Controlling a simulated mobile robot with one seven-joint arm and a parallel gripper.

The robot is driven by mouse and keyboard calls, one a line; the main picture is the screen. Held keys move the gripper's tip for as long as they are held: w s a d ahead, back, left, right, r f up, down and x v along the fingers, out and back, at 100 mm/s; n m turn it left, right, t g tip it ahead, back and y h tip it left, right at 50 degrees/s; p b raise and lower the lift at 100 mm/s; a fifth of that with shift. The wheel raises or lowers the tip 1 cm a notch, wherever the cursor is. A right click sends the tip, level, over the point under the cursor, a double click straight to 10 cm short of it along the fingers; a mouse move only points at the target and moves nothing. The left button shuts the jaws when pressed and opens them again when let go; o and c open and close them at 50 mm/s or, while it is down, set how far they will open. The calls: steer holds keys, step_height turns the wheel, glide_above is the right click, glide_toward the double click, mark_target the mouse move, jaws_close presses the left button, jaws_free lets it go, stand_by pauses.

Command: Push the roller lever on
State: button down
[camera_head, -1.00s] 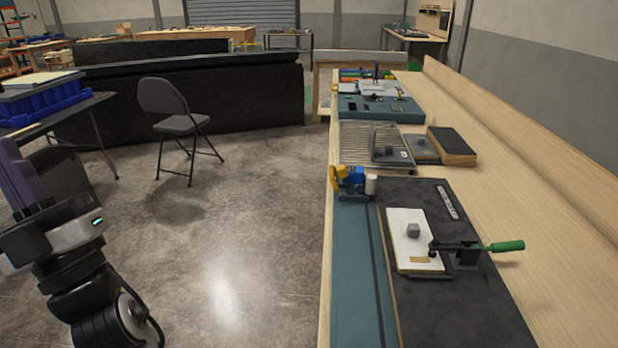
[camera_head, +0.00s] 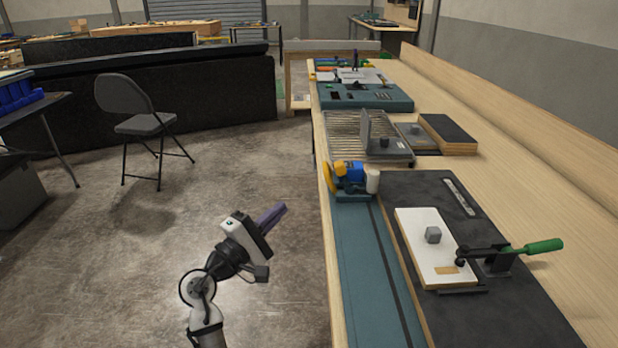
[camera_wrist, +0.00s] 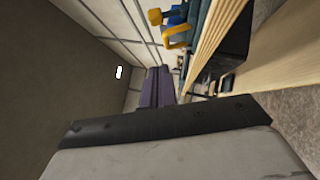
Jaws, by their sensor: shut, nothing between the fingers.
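A small blue-and-yellow device (camera_head: 350,176) with a yellow lever-like part on its left and a pale cylinder on its right stands on the teal strip at the bench's left edge. It looks like the roller lever, but its on or off position cannot be told. It also shows at the top of the wrist view, with its yellow part (camera_wrist: 178,37) facing me. My gripper (camera_head: 280,208) has purple fingers, shut and empty. It is left of the bench, over the floor, apart from the device. The fingers (camera_wrist: 158,72) also show in the wrist view.
A dark board (camera_head: 470,315) carries a white plate (camera_head: 420,225) and a green-handled clamp (camera_head: 540,246). A wire rack (camera_head: 345,128) and a teal console (camera_head: 385,98) stand farther along the bench. A folding chair (camera_head: 130,110) is at left. The floor between is clear.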

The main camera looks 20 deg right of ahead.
mark_target(342, 175)
steer(key=shift+d+r, duration=0.1)
steer(key=shift+s+d+r+p+x, duration=0.15)
steer(key=shift+s+p+x, duration=0.45)
steer(key=shift+x, duration=1.5)
steer(key=shift+s+d+r+p+x, duration=0.1)
steer(key=shift+s+d+p+x, duration=0.15)
steer(key=shift+p+x, duration=1.3)
steer(key=shift+s+d+r+p+x, duration=0.1)
steer(key=shift+s+d+p+x, duration=0.2)
steer(key=shift+x, duration=2.4)
steer(key=shift+a+r, duration=0.1)
steer(key=shift+r, duration=0.05)
